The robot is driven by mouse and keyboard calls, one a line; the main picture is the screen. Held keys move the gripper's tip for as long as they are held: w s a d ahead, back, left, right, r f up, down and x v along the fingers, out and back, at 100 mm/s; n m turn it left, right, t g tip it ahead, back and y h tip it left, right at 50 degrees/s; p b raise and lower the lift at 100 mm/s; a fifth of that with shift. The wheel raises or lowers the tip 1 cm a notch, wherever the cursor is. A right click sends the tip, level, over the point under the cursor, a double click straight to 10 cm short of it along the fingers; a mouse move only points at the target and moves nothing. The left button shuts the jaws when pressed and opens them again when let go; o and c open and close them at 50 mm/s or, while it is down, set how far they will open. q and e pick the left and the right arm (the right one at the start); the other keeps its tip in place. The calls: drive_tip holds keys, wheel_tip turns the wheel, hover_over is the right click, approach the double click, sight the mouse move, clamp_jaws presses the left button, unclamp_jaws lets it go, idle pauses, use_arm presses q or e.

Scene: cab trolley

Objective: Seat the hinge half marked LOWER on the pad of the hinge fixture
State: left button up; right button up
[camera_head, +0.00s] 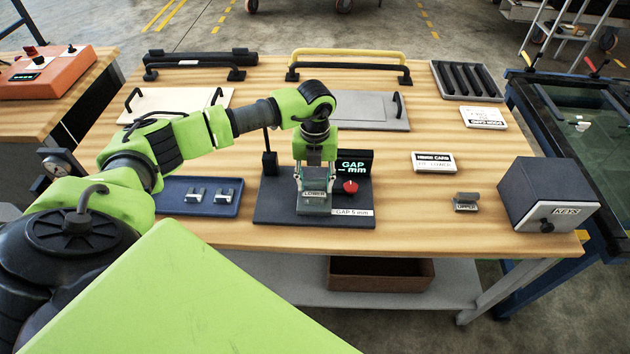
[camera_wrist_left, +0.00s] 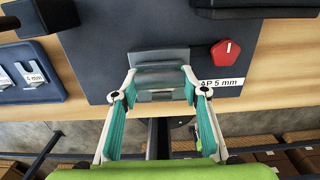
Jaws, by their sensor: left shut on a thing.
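The hinge half marked LOWER (camera_head: 315,194) is a small grey metal piece between the fingers of my left gripper (camera_head: 315,186). It is over the grey pad (camera_head: 313,209) of the dark hinge fixture (camera_head: 275,212); I cannot tell whether it touches the pad. In the left wrist view the teal-padded fingers (camera_wrist_left: 160,90) are shut on both sides of the hinge half (camera_wrist_left: 160,82). The fixture's display (camera_head: 353,167) reads GAP with dashes and mm. My right gripper is not in view.
A hinge half marked UPPER (camera_head: 466,202) lies to the right, near a KEYS box (camera_head: 523,198). A blue tray (camera_head: 174,208) with two small metal parts is left of the fixture. Handles and panels lie at the back.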

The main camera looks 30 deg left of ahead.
use_arm(q)
drive_tip(key=o, duration=1.4)
